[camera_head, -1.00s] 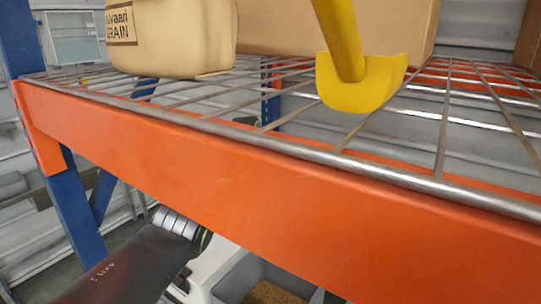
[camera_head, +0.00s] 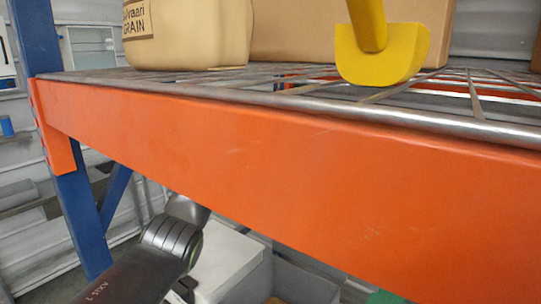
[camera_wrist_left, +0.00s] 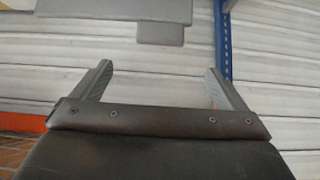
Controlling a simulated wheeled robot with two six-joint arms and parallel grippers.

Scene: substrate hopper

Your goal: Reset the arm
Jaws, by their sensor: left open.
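My left gripper (camera_wrist_left: 158,88) shows in the left wrist view with its two fingers wide apart and nothing between them. Corrugated white wall and a blue post (camera_wrist_left: 224,40) lie behind it. In the head view my left arm comes in at the lower left, below the orange shelf beam (camera_head: 250,165). The gripper at its end is hidden or out of that view. My right gripper is not in view.
On the wire shelf (camera_head: 290,98) stand a tan grain sack (camera_head: 190,35), a cardboard box (camera_head: 300,32) and a yellow scoop (camera_head: 380,55). A blue upright (camera_head: 40,40) stands at the left. A white bin (camera_head: 228,262) is below. A grey panel (camera_wrist_left: 115,18) shows in the wrist view.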

